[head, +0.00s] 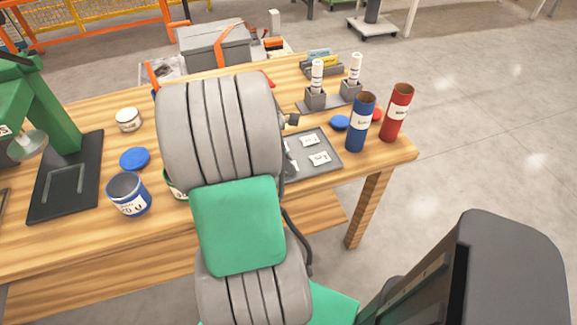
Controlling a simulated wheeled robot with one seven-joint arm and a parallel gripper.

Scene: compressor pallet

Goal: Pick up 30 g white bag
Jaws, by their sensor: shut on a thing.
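A grey tray (328,172) lies on the wooden table, just right of my arm. Small white bags with dark print lie in it: one toward the back (310,140) and one nearer the front right (319,158). Another pale piece (291,159) shows at the tray's left, partly covered by my arm. The print is too small to read, so I cannot tell which bag is 30 g. My arm's large grey and green links hide the tray's left side. My gripper's fingers are hidden behind them, and so is anything between them.
A blue tube (360,122) and a red tube (397,112) stand upright right of the tray. White bottles (317,76) stand in grey holders behind it. An open blue-and-white can (129,195) and a green press (52,110) are left.

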